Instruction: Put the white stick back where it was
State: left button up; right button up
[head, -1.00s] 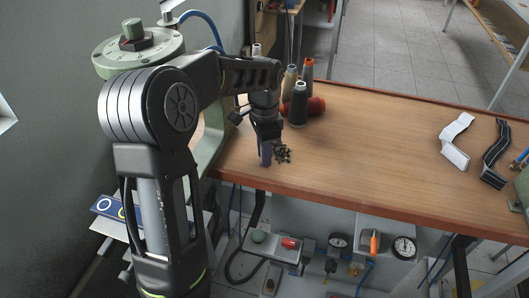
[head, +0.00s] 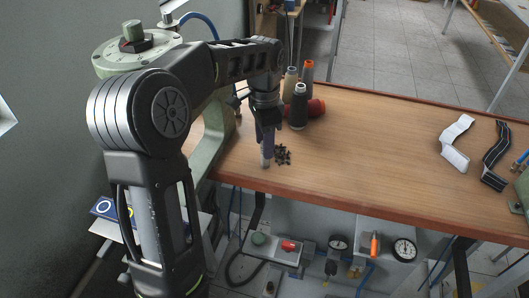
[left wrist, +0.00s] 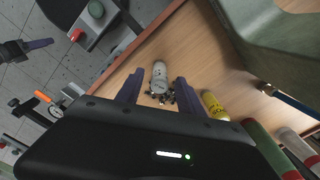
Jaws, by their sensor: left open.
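The white stick (head: 266,160) stands upright on the wooden table near its front edge, left of small dark pieces (head: 283,154). My left gripper (head: 267,146) points down over it, open. In the left wrist view the stick (left wrist: 159,75) shows as a pale cylinder between the two spread purple fingers (left wrist: 158,84). I cannot tell whether either finger touches it. My right gripper is outside the head view; a dark gripper with a purple finger (left wrist: 38,44) shows at the left edge of the left wrist view, its opening unclear.
A white strip (head: 456,143) and a black strip (head: 495,155) lie on the right. The table's middle is clear. A green machine body (head: 212,132) stands left.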

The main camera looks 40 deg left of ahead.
pick_arm(q)
notch_tip(320, 180, up, 7)
jog(key=shift+r+p, duration=0.2)
jog(key=shift+p, duration=0.45)
jog(key=shift+f, duration=0.15)
